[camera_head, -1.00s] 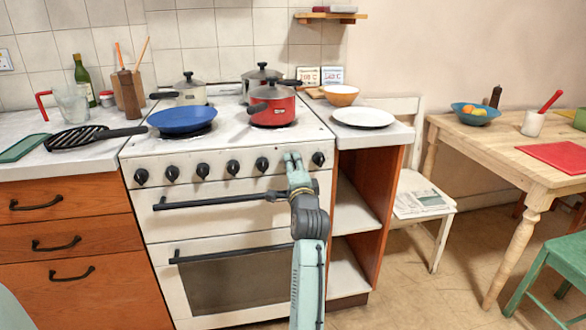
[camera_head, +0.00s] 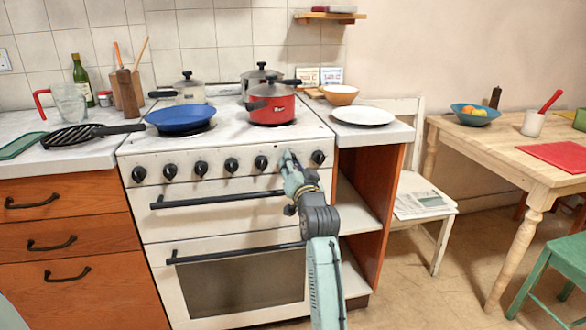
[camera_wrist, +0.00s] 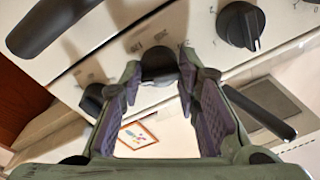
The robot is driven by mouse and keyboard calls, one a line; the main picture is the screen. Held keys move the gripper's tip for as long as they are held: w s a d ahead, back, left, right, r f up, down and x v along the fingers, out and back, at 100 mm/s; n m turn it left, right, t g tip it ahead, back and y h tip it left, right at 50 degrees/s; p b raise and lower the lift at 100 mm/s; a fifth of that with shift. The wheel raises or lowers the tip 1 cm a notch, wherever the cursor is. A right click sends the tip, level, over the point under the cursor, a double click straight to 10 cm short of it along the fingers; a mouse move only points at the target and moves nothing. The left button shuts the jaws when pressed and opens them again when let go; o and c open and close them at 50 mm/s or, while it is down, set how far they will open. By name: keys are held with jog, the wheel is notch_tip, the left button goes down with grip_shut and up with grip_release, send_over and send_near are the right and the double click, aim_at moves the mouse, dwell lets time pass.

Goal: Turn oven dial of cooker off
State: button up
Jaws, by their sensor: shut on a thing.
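The white cooker (camera_head: 228,195) has a front panel with a row of black dials. My gripper (camera_head: 289,160) is at the panel, over the dial second from the right, and hides that dial in the head view. In the wrist view my fingers (camera_wrist: 159,76) are shut around a black dial (camera_wrist: 158,62), one on each side of it. The fingers partly cover the dial, and its printed marks are too blurred to read. A neighbouring dial (camera_wrist: 240,25) with a raised grip stands free. The rightmost dial (camera_head: 318,157) is just right of my gripper.
The upper oven door handle (camera_head: 215,200) runs just below the dials, close to my wrist. A blue pan (camera_head: 181,118) and a red pot (camera_head: 272,104) stand on the hob. An open shelf unit (camera_head: 350,215) is to the right.

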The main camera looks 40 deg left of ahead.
jog(key=n+b, duration=0.1)
jog(key=n, duration=0.5)
jog(key=shift+w+d+g+b, duration=0.1)
jog(key=shift+g+b, duration=0.2)
jog(key=shift+b, duration=0.05)
jog(key=n+b, duration=0.1)
jog(key=n, duration=0.5)
jog(key=shift+r+g, duration=0.1)
jog(key=shift+g, duration=0.2)
jog(key=n+b, duration=0.1)
jog(key=n, duration=0.4)
jog(key=shift+r, duration=0.1)
jog(key=n, duration=0.5)
jog(key=shift+g+h, duration=0.3)
jog(key=shift+h, duration=0.1)
jog(key=shift+n, duration=0.4)
jog(key=o, duration=1.2)
jog(key=shift+c, duration=0.2)
